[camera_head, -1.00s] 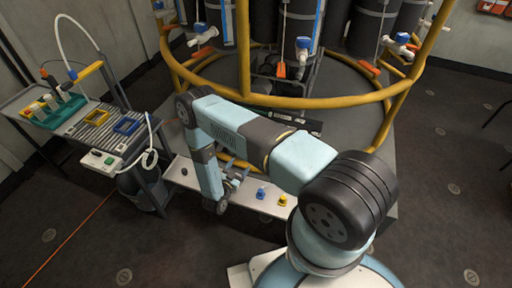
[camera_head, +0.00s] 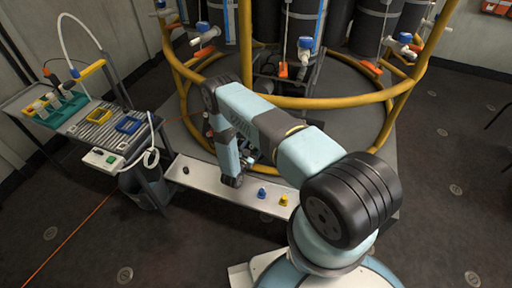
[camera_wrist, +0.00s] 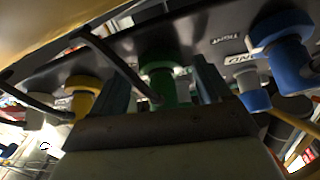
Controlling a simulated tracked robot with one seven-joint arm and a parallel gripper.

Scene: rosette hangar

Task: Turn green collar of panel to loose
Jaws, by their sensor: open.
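In the wrist view the green collar (camera_wrist: 168,82) hangs from the underside of a dark panel (camera_wrist: 195,32). The open fingers of my gripper (camera_wrist: 160,86) stand on either side of the collar, and I cannot tell whether they touch it. A yellow collar (camera_wrist: 82,94) is to the left and a blue collar (camera_wrist: 284,60) to the right. A label reading TIGHT (camera_wrist: 229,40) is on the panel right of the green collar; another label is partly hidden. In the head view my arm hides the green collar, and my gripper (camera_head: 251,155) is near the yellow frame.
A yellow tubular frame (camera_head: 320,102) rings the stand close above my arm. A pale bench (camera_head: 215,186) carries a blue piece (camera_head: 262,193) and a yellow piece (camera_head: 284,200). A cart (camera_head: 75,128) with trays stands at left. A dark bar crosses the wrist view beside the green collar.

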